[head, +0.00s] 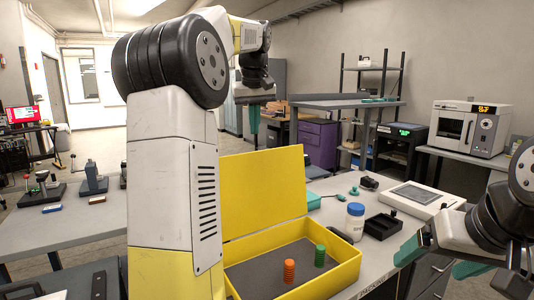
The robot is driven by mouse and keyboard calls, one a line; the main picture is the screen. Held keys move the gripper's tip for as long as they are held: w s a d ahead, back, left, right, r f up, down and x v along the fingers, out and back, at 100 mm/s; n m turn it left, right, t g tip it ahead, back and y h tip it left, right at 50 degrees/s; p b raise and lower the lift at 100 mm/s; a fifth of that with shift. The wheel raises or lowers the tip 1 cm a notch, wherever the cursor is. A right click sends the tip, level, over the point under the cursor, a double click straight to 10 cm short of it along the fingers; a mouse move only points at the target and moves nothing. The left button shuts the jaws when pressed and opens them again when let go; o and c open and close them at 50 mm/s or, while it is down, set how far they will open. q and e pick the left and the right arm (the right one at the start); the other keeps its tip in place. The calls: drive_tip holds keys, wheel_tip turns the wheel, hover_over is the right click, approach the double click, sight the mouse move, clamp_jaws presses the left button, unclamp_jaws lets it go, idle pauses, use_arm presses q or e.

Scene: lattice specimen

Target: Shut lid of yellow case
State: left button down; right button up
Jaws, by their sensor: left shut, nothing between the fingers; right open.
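The yellow case (346,274) stands on the grey worktop with its lid (262,188) raised, standing nearly upright at the back. Inside on a dark floor stand an orange ribbed piece (289,271) and a green ribbed piece (320,255). My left arm hides the left part of the case. My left gripper (254,120) is shut and empty, its teal fingertips in the air above and behind the lid's top edge. My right gripper (440,257) is open and empty, at the right of the case and apart from it.
A white jar with a blue cap (354,222), a small black tray (383,227) and a white flat device (414,194) lie right of the case. A teal object (314,201) sits just behind it. Another table (70,228) stands at the left.

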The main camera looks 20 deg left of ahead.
use_arm(q)
drive_tip(key=w+a+f+n+g+y, duration=0.1)
drive_tip(key=w+a+n, duration=0.2)
drive_tip(key=w+a, duration=0.35)
wheel_tip(320, 180, down, 10)
drive_tip(key=w+d, duration=0.1)
drive_tip(key=d, duration=0.1)
drive_tip(key=shift+w+r+y, duration=0.25)
drive_tip(key=shift+y, duration=0.05)
